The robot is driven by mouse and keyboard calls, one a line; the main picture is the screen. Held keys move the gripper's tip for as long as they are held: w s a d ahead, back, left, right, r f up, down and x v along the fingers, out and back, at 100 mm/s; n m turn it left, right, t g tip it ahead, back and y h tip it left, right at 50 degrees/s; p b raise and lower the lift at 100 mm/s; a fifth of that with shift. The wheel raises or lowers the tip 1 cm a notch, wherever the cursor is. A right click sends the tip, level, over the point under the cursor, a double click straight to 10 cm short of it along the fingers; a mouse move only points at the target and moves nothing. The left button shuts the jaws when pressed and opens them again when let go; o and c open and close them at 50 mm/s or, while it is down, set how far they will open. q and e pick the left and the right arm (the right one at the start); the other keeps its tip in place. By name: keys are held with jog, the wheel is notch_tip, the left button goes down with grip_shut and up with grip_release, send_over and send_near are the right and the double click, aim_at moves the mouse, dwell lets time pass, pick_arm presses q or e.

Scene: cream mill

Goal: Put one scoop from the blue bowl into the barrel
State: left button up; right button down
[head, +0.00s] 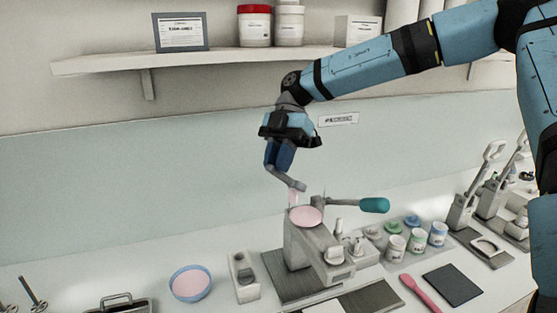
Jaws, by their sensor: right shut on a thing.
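The blue bowl (207,287) stands on the counter at the lower left with pink material in it. My right gripper (288,140) is shut on a scoop with a blue handle (279,157) and a grey bent end (291,183). The scoop points down and its grey end is tilted just above the mill (300,247). A pink strip shows below the scoop's end, at the barrel (306,217), whose round top looks pink. I cannot tell whether the strip is falling or clinging. My left gripper is not in view.
A lever with a teal grip (374,205) sticks out right of the mill. Several small jars (396,247), a pink spatula (420,294) and a dark slab (453,283) lie to the right. A small grey holder (244,277) stands between bowl and mill. A shelf (200,62) runs above.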

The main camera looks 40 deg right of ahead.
jog(key=shift+r+p, duration=1.85)
jog(key=shift+r, duration=1.2)
jog(key=shift+f, duration=0.2)
